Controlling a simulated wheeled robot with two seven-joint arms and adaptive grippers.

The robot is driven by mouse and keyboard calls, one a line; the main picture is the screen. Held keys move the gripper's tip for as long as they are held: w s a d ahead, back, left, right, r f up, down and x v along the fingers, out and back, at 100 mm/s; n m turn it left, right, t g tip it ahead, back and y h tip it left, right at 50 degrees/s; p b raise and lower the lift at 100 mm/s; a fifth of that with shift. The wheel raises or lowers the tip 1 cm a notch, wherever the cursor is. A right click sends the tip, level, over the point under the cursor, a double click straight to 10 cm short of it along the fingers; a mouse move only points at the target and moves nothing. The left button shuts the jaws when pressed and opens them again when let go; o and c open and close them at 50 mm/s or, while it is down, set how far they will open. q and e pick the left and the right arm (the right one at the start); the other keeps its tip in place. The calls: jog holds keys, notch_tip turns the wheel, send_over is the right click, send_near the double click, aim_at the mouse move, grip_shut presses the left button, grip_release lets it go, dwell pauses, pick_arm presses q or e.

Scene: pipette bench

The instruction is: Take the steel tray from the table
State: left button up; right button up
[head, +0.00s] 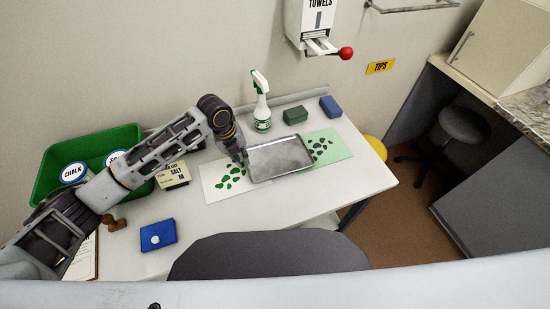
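The steel tray (281,157) is a shallow silver rectangle. My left gripper (244,162) is at the tray's left edge, pointing down. Its fingertips are small and dark against the tray's rim, so I cannot tell whether they are open or closed on it. My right gripper is not in view.
A spray bottle (262,104), a green box (295,115) and a blue box (331,106) stand behind the tray. A green bin (107,142) with jars is at the left. A blue box (158,234) lies near the front. A dark chair back (268,257) stands at the table's front edge.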

aim_at(246, 166)
pick_arm(q)
jog(key=shift+f, duration=0.3)
jog(key=shift+d+f, duration=0.1)
jog(key=shift+f, duration=0.3)
jog(key=f, duration=0.2)
jog(key=shift+d+f, duration=0.2)
jog(key=shift+f, duration=0.2)
jog(key=shift+w+d+f, duration=0.1)
jog(key=shift+f, duration=0.35)
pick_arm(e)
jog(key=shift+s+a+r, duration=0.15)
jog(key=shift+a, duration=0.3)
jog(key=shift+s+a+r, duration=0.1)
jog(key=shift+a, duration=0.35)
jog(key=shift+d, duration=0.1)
pick_arm(q)
grip_shut()
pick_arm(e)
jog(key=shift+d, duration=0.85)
